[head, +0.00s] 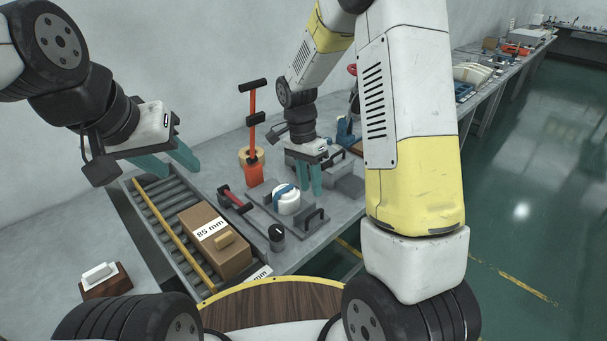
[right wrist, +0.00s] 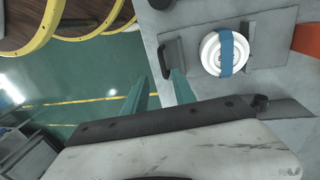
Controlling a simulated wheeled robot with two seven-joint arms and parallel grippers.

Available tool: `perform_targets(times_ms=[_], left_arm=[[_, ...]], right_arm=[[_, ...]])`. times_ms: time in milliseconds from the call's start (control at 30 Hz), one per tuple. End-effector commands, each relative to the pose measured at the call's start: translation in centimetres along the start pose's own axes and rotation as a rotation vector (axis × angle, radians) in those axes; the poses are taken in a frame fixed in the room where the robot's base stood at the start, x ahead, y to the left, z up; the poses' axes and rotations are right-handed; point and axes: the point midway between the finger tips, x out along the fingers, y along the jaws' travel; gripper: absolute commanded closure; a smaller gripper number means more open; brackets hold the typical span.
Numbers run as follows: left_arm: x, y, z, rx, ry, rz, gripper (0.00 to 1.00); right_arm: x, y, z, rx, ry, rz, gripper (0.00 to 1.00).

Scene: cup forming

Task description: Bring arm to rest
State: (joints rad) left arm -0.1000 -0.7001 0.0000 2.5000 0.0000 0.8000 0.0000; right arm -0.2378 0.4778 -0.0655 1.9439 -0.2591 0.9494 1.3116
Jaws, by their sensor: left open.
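My left gripper (head: 192,164) is at the upper left of the head view, raised over the far end of the roller conveyor, with its teal fingers apart and nothing between them. My right gripper (head: 311,190) points down beside a round white piece with a blue band (head: 286,199). Its two teal fingers are apart and empty. In the right wrist view the fingers (right wrist: 160,78) are left of the white piece (right wrist: 224,52), clear of it. The white piece sits on a grey plate (right wrist: 260,22) with a black handle (head: 315,219).
A brown box marked 85 mm (head: 203,257) lies on the roller conveyor (head: 151,187). An orange upright tool (head: 253,168), a red-and-black clamp-like tool (head: 234,200) and a dark cylinder (head: 277,237) stand around the plate. A small brown block with a white top (head: 107,286) is lower left.

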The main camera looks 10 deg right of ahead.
Motion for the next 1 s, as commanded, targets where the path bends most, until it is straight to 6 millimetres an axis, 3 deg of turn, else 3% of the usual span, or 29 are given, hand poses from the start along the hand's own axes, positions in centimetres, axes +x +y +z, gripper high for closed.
perform_targets(times_ms=[200,367,500,700,1000], left_arm=[[0.0,0.0,0.0,0.000,0.000,0.000,0.59],[0.0,0.0,0.0,0.000,0.000,0.000,0.59],[0.0,0.0,0.0,0.000,0.000,0.000,0.59],[0.0,0.0,0.0,0.000,0.000,0.000,0.59],[0.0,0.0,0.0,0.000,0.000,0.000,0.59]], right_arm=[[-0.5,0.2,0.0,-0.010,0.000,-0.012,0.68],[-3.7,2.0,0.2,-0.096,0.005,-0.093,0.68],[-7.9,5.0,0.8,-0.236,0.032,-0.208,0.68],[-12.4,9.6,2.4,-0.445,0.116,-0.362,0.68],[-16.4,16.4,5.6,-0.745,0.333,-0.541,0.68]])
